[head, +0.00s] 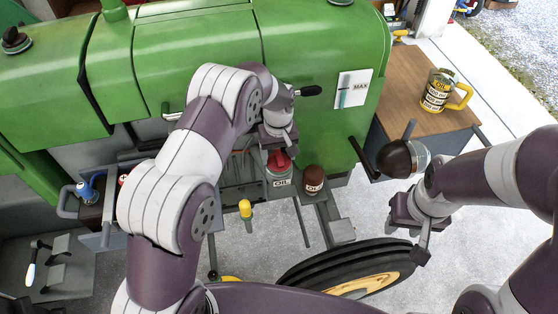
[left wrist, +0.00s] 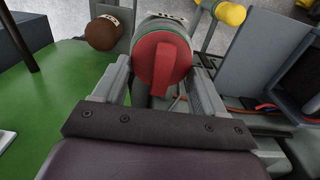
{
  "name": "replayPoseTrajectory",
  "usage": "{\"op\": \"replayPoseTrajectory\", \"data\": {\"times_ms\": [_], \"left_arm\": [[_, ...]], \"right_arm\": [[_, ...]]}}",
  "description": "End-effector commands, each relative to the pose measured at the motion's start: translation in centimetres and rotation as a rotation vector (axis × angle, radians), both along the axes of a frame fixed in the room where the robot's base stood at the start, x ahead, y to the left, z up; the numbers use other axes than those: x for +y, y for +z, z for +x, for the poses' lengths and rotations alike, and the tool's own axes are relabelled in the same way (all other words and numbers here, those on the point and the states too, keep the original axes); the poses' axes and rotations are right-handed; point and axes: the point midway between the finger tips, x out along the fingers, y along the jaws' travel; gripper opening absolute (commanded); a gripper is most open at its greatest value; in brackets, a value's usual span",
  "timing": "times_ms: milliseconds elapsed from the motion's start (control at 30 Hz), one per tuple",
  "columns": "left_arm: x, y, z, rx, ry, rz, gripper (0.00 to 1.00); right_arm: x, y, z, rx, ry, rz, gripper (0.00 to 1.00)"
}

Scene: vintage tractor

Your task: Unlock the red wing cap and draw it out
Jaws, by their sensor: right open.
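The red wing cap (head: 278,160) sits on a grey neck labelled OIL (head: 280,180), low on the tractor's side. My left gripper (head: 279,152) is right above it in the head view and partly hides it. In the left wrist view the cap (left wrist: 164,62) shows its round face and raised wing between the two fingers of my left gripper (left wrist: 163,72). My right gripper (head: 406,242) is open and empty, over the floor at the right.
A brown cap (head: 314,176) is just right of the red one. A yellow-topped part (head: 245,208) stands left of it. The green hood (head: 200,50) is behind. A wooden-topped cabinet (head: 420,95) holds a yellow oil jug (head: 436,90). A tyre (head: 345,265) lies below.

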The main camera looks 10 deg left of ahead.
Motion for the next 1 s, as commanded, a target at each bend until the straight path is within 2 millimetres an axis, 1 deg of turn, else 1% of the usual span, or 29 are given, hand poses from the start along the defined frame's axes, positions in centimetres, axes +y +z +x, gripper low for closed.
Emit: {"op": "replayPoseTrajectory", "data": {"times_ms": [33, 67, 100, 167, 267, 433, 500, 533, 667, 1000], "left_arm": [[0.0, 0.0, 0.0, 0.000, 0.000, 0.000, 0.52], [0.0, 0.0, 0.0, 0.000, 0.000, 0.000, 0.42], [0.0, 0.0, 0.0, 0.000, 0.000, 0.000, 0.29], [0.0, 0.0, 0.0, 0.000, 0.000, 0.000, 0.10], [-0.1, 0.0, 0.0, 0.000, -0.059, 0.000, 0.10], [-0.4, 0.0, 0.1, 0.000, -0.482, 0.000, 0.10], [-0.5, 0.0, 0.0, 0.000, -0.622, 0.000, 0.10], [-0.6, 0.0, 0.0, 0.000, -0.648, 0.000, 0.10], [-0.5, 0.2, 0.1, 0.000, -0.639, 0.000, 0.10], [-0.5, 1.5, 0.0, 0.000, -0.637, 0.000, 0.10]], "right_arm": [[0.0, 0.0, 0.0, 0.000, 0.000, 0.000, 0.43], [0.0, 0.0, 0.0, 0.000, 0.000, 0.000, 0.43], [0.0, 0.0, 0.0, 0.000, 0.000, 0.000, 0.43], [0.0, 0.0, 0.0, 0.000, 0.000, 0.000, 0.43], [0.0, 0.0, 0.0, 0.000, 0.000, 0.000, 0.43], [0.0, 0.0, 0.0, 0.000, 0.000, 0.000, 0.43], [0.0, 0.0, 0.0, 0.000, 0.000, 0.000, 0.43], [0.0, 0.0, 0.0, 0.000, 0.000, 0.000, 0.43], [0.0, 0.1, 0.0, 0.000, 0.000, 0.000, 0.43], [0.0, 1.1, 0.0, 0.000, 0.000, 0.000, 0.43]]}}
